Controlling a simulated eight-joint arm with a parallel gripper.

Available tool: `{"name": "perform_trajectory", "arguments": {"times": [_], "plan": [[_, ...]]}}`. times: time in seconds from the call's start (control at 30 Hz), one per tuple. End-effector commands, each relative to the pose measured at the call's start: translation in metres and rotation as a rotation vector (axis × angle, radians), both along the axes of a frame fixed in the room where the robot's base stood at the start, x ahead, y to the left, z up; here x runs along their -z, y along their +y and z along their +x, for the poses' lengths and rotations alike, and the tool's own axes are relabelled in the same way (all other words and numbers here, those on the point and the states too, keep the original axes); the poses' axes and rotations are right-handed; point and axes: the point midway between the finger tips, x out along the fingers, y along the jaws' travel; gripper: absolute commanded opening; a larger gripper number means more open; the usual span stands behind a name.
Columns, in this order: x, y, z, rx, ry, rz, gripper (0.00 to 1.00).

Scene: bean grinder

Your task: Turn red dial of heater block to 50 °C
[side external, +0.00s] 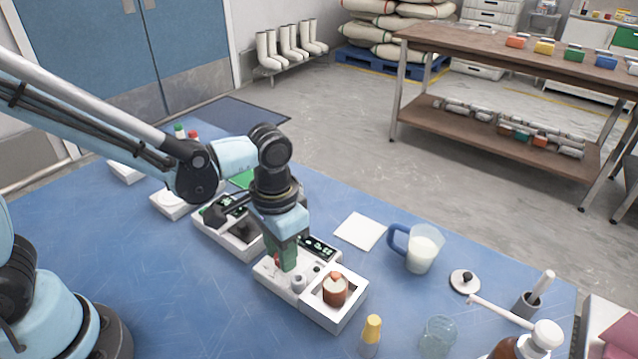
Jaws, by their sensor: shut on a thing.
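The heater block appears to be the white unit (268,282) near the front middle of the blue table. It has a dark display (318,247) with green digits too small to read. A grey knob (298,282) stands just in front of the fingers.
Another white unit (215,228) stands close behind on the left. A white pad (360,231) and a jug of white liquid (422,252) lie to the right. A yellow-capped bottle (371,334) and a glass beaker (437,338) stand in front. Bare table lies front left.

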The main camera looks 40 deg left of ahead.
Motion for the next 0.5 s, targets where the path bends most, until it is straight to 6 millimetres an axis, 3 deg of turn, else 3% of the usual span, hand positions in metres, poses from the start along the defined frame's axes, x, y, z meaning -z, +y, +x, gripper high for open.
{"name": "perform_trajectory", "arguments": {"times": [0.5], "plan": [[0.0001, 0.0010, 0.0002, 0.398, 0.001, 0.001, 0.01]]}}
